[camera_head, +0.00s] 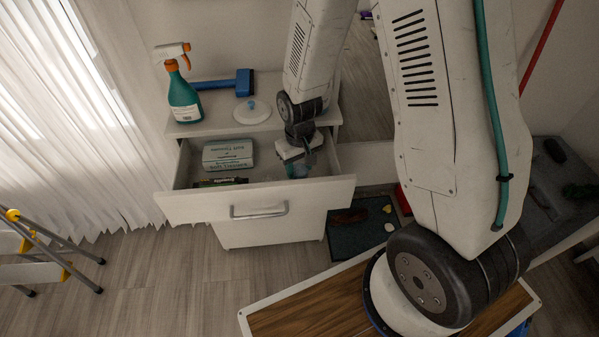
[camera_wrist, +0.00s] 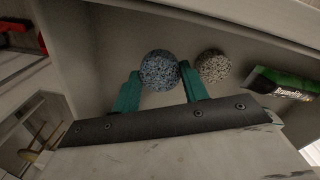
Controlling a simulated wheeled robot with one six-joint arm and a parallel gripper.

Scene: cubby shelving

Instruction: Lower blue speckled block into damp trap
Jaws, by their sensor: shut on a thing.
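The blue speckled block (camera_wrist: 160,70), round in outline, is between the teal fingers of my gripper (camera_wrist: 160,88) in the wrist view. My gripper is shut on it. In the head view my gripper (camera_head: 299,168) reaches down into the right part of an open white drawer (camera_head: 190,207), and the block shows only as a small blue patch. A grey speckled round block (camera_wrist: 213,66) lies just right of the held one in the wrist view. I cannot tell which thing is the damp trap, or whether the held block touches the drawer floor.
A pale lettered box (camera_head: 228,153) and a dark green pack (camera_head: 220,182) lie in the drawer's left part. On the cabinet top stand a spray bottle (camera_head: 183,95), a blue-headed tool (camera_head: 243,82) and a white lid-like disc (camera_head: 252,112). A stepladder (camera_head: 40,250) stands left.

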